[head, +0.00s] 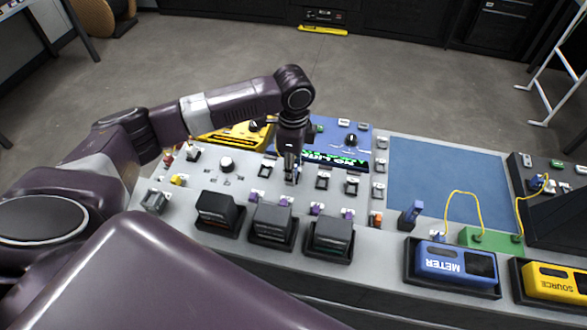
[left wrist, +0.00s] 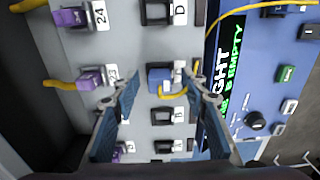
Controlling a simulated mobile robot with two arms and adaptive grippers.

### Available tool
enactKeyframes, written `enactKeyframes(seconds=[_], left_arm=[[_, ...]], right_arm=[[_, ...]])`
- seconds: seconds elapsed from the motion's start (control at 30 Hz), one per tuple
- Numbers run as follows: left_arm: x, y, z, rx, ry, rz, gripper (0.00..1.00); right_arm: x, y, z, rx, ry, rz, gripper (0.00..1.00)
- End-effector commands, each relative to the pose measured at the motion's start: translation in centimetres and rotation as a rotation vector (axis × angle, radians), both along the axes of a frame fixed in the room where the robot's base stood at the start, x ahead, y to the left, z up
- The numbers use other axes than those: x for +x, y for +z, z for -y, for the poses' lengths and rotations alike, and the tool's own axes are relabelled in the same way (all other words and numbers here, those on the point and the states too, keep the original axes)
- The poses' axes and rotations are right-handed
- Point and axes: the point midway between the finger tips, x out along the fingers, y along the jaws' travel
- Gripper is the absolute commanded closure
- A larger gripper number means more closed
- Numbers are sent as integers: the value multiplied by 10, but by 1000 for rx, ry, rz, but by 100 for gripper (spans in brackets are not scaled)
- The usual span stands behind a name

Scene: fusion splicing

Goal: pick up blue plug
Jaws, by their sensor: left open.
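The blue plug (left wrist: 160,77) sits in a black socket on the grey panel, in a column of labelled sockets, in the left wrist view. A yellow cable curves from it to the right. My left gripper (left wrist: 165,85) is open, with one blue-padded finger on each side of the plug and visible gaps beside it. In the head view my left gripper (head: 290,178) points down over the panel. There the plug is hidden or too small to tell. My right gripper is not in view.
Purple plugs (left wrist: 90,78) stand in a neighbouring column. A blue unit with a lit display (head: 340,160) lies just behind the gripper. Black boxes (head: 272,225) line the front edge. A blue mat (head: 440,180), a blue meter (head: 452,264) and a yellow source (head: 555,282) are to the right.

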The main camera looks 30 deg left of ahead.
Motion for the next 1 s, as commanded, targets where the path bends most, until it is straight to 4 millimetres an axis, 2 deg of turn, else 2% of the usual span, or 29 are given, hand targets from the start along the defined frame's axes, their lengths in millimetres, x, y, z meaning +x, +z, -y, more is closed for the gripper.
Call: enactKeyframes(seconds=[0.27, 0.6, 0.87, 1.0], left_arm=[[0, -3, 0, 0, -1, 1, 60], [0, -3, 0, 0, -1, 1, 97], [0, -2, 0, 0, 0, 1, 97], [1, 6, 0, 0, 0, 3, 97]], right_arm=[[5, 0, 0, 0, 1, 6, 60], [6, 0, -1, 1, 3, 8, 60], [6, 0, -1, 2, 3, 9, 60], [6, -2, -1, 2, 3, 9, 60]])
